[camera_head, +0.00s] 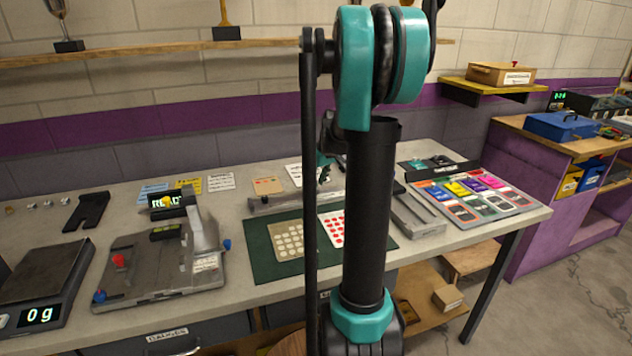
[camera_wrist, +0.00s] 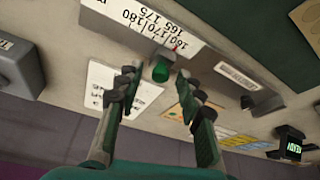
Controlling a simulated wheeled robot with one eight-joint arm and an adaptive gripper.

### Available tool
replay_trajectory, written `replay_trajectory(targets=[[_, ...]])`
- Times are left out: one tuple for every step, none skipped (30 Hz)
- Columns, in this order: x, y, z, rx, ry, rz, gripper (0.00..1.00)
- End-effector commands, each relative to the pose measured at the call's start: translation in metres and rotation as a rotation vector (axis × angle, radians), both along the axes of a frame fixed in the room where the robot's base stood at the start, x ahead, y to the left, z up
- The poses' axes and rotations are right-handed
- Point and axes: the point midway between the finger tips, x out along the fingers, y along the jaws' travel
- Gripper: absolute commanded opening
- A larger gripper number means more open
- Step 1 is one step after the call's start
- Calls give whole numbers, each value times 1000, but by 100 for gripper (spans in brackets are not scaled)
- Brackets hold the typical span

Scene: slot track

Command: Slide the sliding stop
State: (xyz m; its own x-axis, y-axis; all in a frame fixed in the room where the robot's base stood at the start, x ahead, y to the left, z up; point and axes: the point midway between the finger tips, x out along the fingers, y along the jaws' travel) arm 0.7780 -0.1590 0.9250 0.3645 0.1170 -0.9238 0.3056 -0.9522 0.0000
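In the wrist view, a grey slotted track (camera_wrist: 205,58) with a printed scale of numbers runs across the upper part. A round green knob (camera_wrist: 161,71), apparently the sliding stop's, stands at the track's edge beside a thin red pointer. My gripper (camera_wrist: 158,92) is open, with one finger on each side of the knob. I cannot tell whether either finger touches it. In the head view, the left part of the track (camera_head: 275,201) shows on the bench; my arm hides its middle and the stop. My gripper is mostly hidden there.
The grey bench (camera_head: 60,225) also holds a green mat (camera_head: 262,262) with cards in front of the track, a clamp fixture (camera_head: 150,275) and a scale (camera_head: 40,290) at left. Colored cards (camera_head: 475,200) lie at right. Paper cards lie behind the track.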

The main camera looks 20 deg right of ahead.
Motion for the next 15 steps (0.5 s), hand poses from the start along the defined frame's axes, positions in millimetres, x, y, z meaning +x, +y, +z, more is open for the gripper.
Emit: replay_trajectory(targets=[[0, 0, 0, 0, 0, 0, 37], [0, 0, 0, 0, 0, 0, 37], [0, 0, 0, 0, 0, 0, 37], [0, 0, 0, 0, 0, 0, 37], [0, 0, 0, 0, 0, 0, 35], [0, 0, 0, 0, 0, 0, 30], [0, 0, 0, 0, 0, 0, 26], [0, 0, 0, 0, 0, 0, 22], [0, 0, 0, 0, 0, 0, 17], [0, 0, 0, 0, 0, 0, 14], [0, 0, 0, 0, 0, 0, 10], [0, 0, 0, 0, 0, 0, 5], [0, 0, 0, 0, 0, 0, 1], [0, 0, 0, 0, 0, 0, 0], [0, 0, 0, 0, 0, 0, 0]])
